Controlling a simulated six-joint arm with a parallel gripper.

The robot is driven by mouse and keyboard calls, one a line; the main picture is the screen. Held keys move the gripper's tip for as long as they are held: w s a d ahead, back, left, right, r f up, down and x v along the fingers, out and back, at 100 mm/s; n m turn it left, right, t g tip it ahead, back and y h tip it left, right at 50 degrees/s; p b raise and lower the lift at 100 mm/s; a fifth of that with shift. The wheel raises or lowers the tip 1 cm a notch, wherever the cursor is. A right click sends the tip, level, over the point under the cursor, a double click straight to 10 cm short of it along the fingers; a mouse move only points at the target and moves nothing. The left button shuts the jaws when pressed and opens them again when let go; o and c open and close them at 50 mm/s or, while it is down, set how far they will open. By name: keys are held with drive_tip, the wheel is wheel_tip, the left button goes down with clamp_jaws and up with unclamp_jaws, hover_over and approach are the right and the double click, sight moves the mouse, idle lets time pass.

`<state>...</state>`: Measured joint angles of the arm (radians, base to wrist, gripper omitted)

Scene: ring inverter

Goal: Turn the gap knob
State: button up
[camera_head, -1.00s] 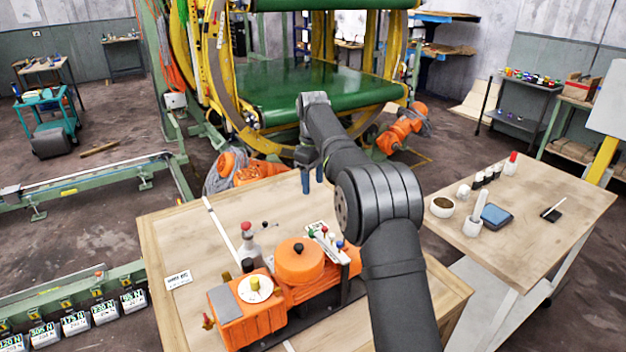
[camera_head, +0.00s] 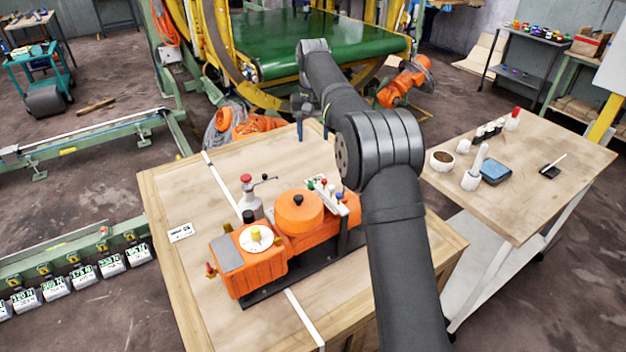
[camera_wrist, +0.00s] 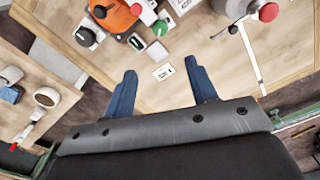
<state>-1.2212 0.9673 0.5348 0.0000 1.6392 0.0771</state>
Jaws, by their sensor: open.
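The orange machine (camera_head: 250,272) sits on the wooden table. It carries a yellow knob (camera_head: 256,235) on a white dial, an orange drum (camera_head: 299,216) with a black knob (camera_head: 298,199) on top, and a row of small coloured knobs (camera_head: 325,189). I cannot tell which one is the gap knob. My gripper (camera_head: 312,131) is open and empty beyond the machine, above the table's far edge. In the wrist view, the blue fingers of my gripper (camera_wrist: 163,82) are apart, and part of the orange drum (camera_wrist: 112,15) shows at the top.
A grey post with a red top and side crank (camera_head: 247,197) stands behind the machine. A white label (camera_head: 180,232) lies on the table's left. A side table (camera_head: 530,200) at right holds small tools and pots.

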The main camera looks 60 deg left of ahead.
wheel_tip(320, 180, down, 18)
drive_tip(key=shift+r, duration=0.25)
idle(0.3)
drive_tip(key=c, duration=1)
